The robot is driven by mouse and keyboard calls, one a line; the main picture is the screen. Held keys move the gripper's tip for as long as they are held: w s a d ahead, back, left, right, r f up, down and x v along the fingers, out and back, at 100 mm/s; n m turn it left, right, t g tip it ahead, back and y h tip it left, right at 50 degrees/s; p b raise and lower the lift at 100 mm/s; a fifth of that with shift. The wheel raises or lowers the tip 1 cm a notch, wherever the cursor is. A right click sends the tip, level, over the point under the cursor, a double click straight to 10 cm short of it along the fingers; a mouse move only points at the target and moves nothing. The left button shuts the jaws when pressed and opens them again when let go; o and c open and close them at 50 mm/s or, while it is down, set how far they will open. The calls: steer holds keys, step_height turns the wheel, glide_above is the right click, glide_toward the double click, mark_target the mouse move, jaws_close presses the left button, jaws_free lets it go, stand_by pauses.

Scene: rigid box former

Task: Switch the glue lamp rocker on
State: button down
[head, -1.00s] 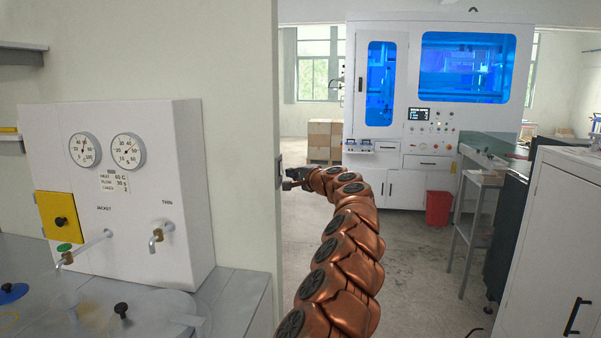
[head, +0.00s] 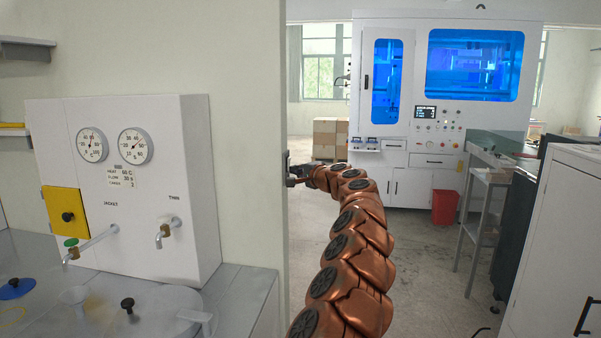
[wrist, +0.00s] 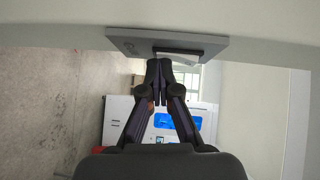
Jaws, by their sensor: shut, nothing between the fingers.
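The switch plate (wrist: 135,44) is a grey slab on the pale wall end, at the top of the wrist view. Its light rocker (wrist: 178,53) is set in a dark opening; which way it is tipped I cannot tell. My gripper (wrist: 158,64) is shut and empty, with its fingertips right at the plate beside the rocker. Whether they touch it is unclear. In the head view my gripper (head: 291,182) is at the wall's edge, just by the small plate (head: 286,165), which is mostly hidden there.
A white cabinet with two gauges (head: 136,146) and taps stands left of the wall (head: 250,80). A white machine with blue windows (head: 474,65) stands at the back, with a red bin (head: 445,207) before it. The floor (head: 425,250) between is open.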

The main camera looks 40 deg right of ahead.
steer(key=s+d+f+b, duration=0.1)
steer(key=s+b, duration=0.2)
steer(key=s, duration=1)
steer(key=shift+f, duration=0.25)
stand_by(0.4)
stand_by(0.5)
